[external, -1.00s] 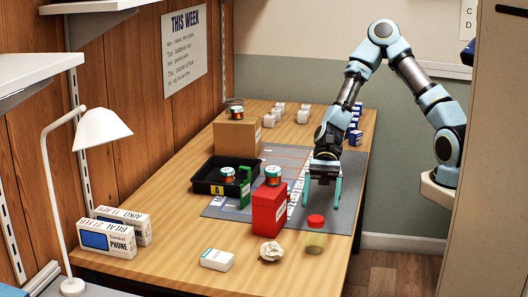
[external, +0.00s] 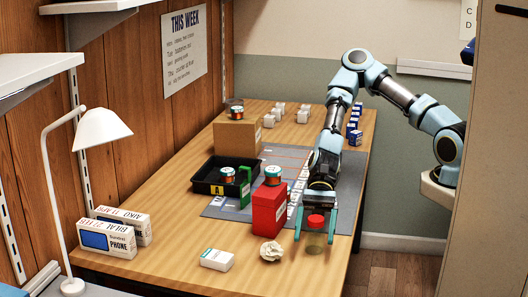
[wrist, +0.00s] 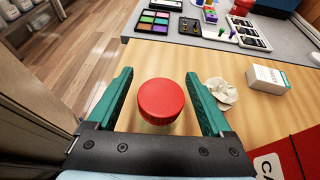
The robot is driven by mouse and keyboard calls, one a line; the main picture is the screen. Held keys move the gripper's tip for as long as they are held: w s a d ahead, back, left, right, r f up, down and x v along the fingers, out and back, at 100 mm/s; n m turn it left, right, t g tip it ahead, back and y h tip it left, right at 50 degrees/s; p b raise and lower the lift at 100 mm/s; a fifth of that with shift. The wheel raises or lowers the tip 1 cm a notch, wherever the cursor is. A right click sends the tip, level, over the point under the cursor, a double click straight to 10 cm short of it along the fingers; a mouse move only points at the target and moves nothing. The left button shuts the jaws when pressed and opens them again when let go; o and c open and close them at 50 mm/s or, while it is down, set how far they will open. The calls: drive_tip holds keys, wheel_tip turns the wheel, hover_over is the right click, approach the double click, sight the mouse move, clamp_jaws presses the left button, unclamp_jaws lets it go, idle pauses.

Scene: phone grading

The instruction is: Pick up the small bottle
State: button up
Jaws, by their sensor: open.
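The small bottle has a red cap (external: 316,220) and a clear, yellowish body (external: 314,245). It stands upright on the wooden table near the front right edge. In the wrist view its red cap (wrist: 161,101) sits between my two green fingers, seen from above, and hides most of the body. My gripper (external: 315,236) is open, with one finger on each side of the bottle. Gaps show between the fingers and the cap in the wrist view (wrist: 162,100).
A red box (external: 269,208) stands to the left of my gripper. A crumpled paper ball (external: 271,251) and a small white box (external: 216,260) lie to the front left. A black tray (external: 207,188) is farther back. The table's right edge is close to the bottle.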

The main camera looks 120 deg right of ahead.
drive_tip(key=shift+c, duration=0.2)
clamp_jaws()
idle(0.6)
